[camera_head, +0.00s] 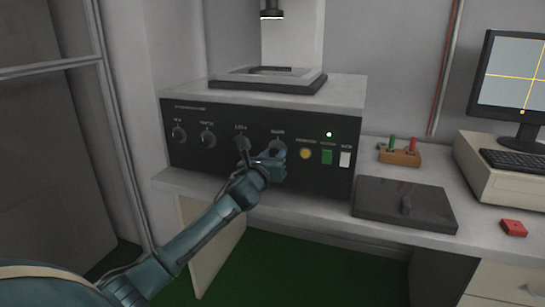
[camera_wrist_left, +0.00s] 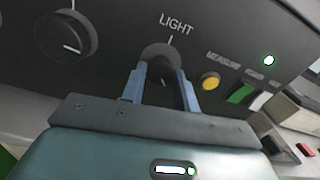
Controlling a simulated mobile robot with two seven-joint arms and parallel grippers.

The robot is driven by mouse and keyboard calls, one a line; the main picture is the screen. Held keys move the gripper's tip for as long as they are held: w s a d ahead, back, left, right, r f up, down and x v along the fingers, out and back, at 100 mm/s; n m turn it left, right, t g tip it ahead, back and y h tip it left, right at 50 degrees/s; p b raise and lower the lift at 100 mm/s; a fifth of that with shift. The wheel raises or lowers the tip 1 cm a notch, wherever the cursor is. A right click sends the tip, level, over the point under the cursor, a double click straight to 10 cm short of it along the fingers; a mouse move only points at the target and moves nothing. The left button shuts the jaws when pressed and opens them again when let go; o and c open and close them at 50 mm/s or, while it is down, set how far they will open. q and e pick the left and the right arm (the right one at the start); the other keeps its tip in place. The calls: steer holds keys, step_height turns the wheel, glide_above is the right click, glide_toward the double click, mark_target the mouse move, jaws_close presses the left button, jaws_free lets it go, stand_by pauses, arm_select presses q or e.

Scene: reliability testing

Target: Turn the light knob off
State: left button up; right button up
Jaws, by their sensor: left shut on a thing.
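The light knob (camera_wrist_left: 161,52) is a round dark knob under the white word LIGHT on the black front panel (camera_head: 225,168) of the machine. It is the rightmost of the row of knobs in the head view. My left gripper (camera_head: 276,153) reaches up to it from the lower left. In the left wrist view, the two blue fingers of this gripper (camera_wrist_left: 161,88) are on either side of the knob, shut on it. The fingers partly hide the knob, and its exact setting is hard to read. My right gripper is not in view.
Right of the knob are a yellow button (camera_head: 305,154), a green switch (camera_head: 327,157) and a white switch (camera_head: 345,159). A green lamp (camera_head: 329,134) glows above. A dark plate (camera_head: 380,205) lies on the bench, with a monitor (camera_head: 512,85) farther right.

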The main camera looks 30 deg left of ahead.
arm_select(q)
steer(key=shift+c, duration=1.4)
